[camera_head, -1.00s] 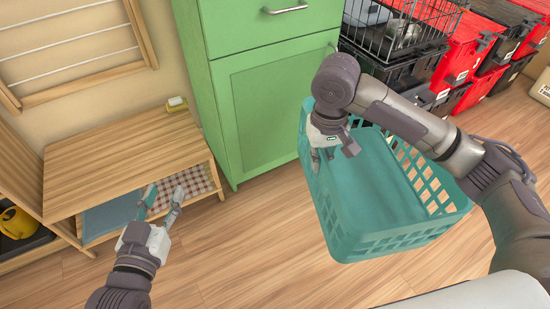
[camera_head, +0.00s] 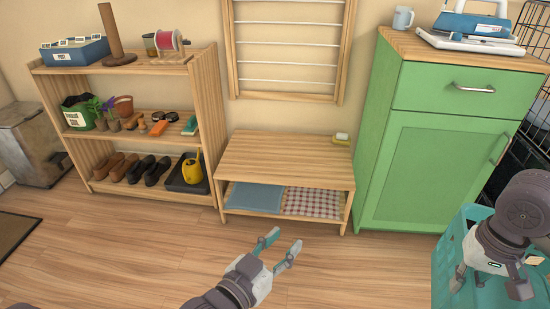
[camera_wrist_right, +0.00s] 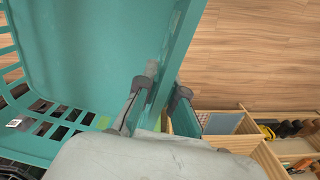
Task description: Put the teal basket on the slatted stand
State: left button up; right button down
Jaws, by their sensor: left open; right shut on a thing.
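The teal basket (camera_head: 445,255) is at the lower right of the head view, partly cut off by the frame edge. My right gripper (camera_head: 490,280) is shut on the basket's wall. In the right wrist view the fingers (camera_wrist_right: 158,92) sit on either side of the basket's rim (camera_wrist_right: 180,60), and its inside looks empty. The low slatted wooden stand (camera_head: 270,160) is in the middle of the head view, left of the green cabinet. My left gripper (camera_head: 286,239) is open and empty, in front of the stand.
A yellow-and-white sponge-like item (camera_head: 342,138) lies at the stand top's back right corner; the rest of the top is bare. Folded cloths (camera_head: 312,202) lie on its lower shelf. The green cabinet (camera_head: 430,165) stands right, a filled shelf unit (camera_head: 205,120) left. Floor in front is clear.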

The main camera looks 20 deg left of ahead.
aim_at(286, 159)
jog(key=i+j+u, duration=0.1)
jog(key=u, duration=0.95)
jog(key=i+l, duration=0.15)
jog(key=i, duration=0.35)
jog(key=i+l, duration=0.2)
jog(key=i, duration=0.3)
